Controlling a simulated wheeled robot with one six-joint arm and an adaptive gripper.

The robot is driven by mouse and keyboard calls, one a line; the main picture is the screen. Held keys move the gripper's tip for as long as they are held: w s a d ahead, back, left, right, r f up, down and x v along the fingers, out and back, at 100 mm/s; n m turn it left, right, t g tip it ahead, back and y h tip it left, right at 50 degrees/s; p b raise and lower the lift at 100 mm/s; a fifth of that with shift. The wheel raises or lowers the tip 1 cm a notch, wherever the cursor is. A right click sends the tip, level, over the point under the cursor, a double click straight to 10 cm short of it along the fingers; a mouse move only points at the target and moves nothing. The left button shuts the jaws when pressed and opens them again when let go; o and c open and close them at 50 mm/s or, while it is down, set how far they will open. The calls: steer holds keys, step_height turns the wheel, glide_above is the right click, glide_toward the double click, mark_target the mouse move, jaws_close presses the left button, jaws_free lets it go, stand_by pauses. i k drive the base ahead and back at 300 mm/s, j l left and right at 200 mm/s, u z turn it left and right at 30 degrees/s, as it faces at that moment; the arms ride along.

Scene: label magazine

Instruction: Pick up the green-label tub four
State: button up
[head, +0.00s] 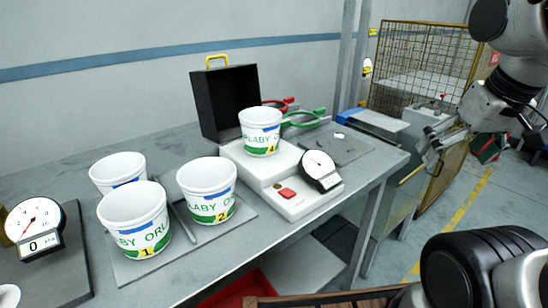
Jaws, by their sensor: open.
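The green-label tub four (260,132) is a white tub with a green label and a yellow "4". It stands upright on the white scale (256,164) at the middle of the grey table. Tub two (208,190) and tub one (136,220), also green-labelled, stand on a grey mat (249,212) at the left front. My gripper (424,149) is open and empty at the right, beyond the table's right end and well apart from tub four.
A third white tub (118,170), its label mostly hidden, stands behind tub one. An open black case (224,101) stands behind tub four, with red and green-handled tools beside it. A round dial (319,170) fronts the scale. A mesh cage (426,62) stands behind my gripper.

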mark_target(260, 126)
steer(key=i+l+u, duration=0.1)
steer(key=u, duration=0.3)
steer(key=i+l+u, duration=0.1)
steer(key=l+u, duration=0.45)
steer(key=u, duration=0.2)
